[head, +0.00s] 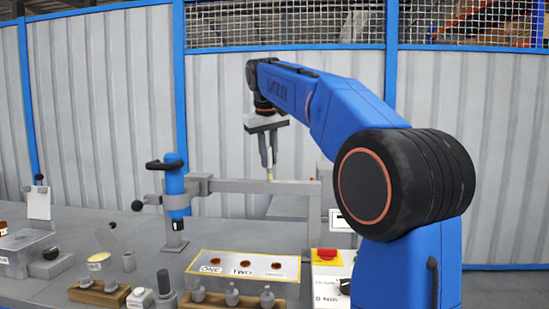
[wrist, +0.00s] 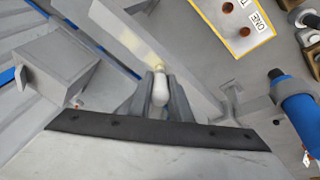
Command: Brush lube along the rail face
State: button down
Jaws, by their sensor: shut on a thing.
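The rail (head: 235,186) is a grey horizontal bar on posts above the bench in the head view. In the wrist view the rail (wrist: 192,90) runs diagonally across the upper middle. My gripper (head: 268,163) points down over the rail's right part. In the wrist view my gripper (wrist: 160,95) is shut on the brush, whose rounded white handle (wrist: 160,88) shows between the fingers. The pale yellowish brush tip (wrist: 155,58) is at the rail face and seems to touch it. A yellowish smear (wrist: 129,39) shows on the rail beside the tip.
A blue cylinder (head: 174,187) with a black handle stands at the rail's left end. In front lies a yellow-edged plate (head: 222,284) marked ONE and TWO with red-brown spots. A red button (head: 327,254) stands to its right. Small knobbed parts and wooden blocks line the bench front.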

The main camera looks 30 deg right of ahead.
jog(key=s+d, duration=0.5)
jog(key=d, duration=0.3)
jog(key=shift+s, duration=0.25)
dwell(1.0)
jog(key=shift+d, duration=0.1)
notch_tip(320, 180, up, 6)
dwell(0.8)
jog(key=shift+r, duration=1.5)
jog(key=shift+w, duration=0.1)
